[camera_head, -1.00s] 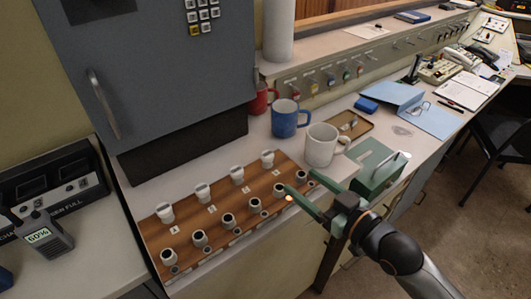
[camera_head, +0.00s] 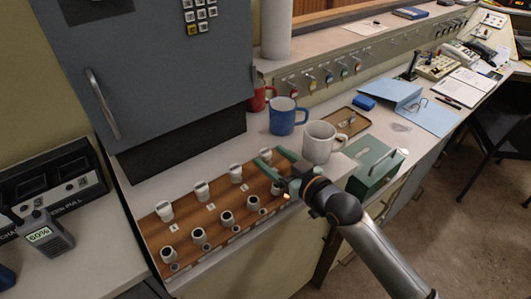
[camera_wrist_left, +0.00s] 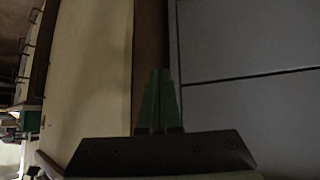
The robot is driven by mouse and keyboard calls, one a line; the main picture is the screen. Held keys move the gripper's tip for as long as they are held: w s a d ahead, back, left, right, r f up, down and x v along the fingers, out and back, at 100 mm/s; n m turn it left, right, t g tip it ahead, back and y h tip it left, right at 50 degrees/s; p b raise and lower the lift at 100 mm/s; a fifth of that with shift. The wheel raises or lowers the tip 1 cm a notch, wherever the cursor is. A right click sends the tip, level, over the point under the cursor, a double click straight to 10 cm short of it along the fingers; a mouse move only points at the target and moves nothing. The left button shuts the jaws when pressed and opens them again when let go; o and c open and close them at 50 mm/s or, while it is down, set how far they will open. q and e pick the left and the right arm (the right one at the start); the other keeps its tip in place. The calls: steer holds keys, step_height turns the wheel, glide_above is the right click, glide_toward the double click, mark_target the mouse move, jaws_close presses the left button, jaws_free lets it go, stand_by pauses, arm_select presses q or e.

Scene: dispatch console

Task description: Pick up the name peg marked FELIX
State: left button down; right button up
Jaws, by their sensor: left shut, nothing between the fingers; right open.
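The wooden peg board (camera_head: 183,222) lies on the counter with a back row of white-topped pegs, among them a left one (camera_head: 164,211), a middle one (camera_head: 201,190) and another (camera_head: 235,173). A front row of dark-topped pegs, such as this one (camera_head: 199,237), stands nearer me. No name is legible, so I cannot tell which peg is FELIX. My right gripper (camera_head: 268,158) is open at the right end of the back row, its green fingers around or just above the last white-topped peg there. My left gripper (camera_wrist_left: 159,72) is shut and empty in the left wrist view, beside grey panels.
A white mug (camera_head: 318,142), a blue mug (camera_head: 284,117) and a red mug (camera_head: 259,98) stand behind the right gripper. A green box (camera_head: 374,168) with a handle sits to the right. A grey cabinet (camera_head: 165,75) rises behind the board. A radio (camera_head: 44,235) stands at left.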

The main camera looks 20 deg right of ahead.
steer(key=shift+w+a, duration=0.15)
steer(key=shift+w, duration=0.2)
jaws_close()
stand_by(0.4)
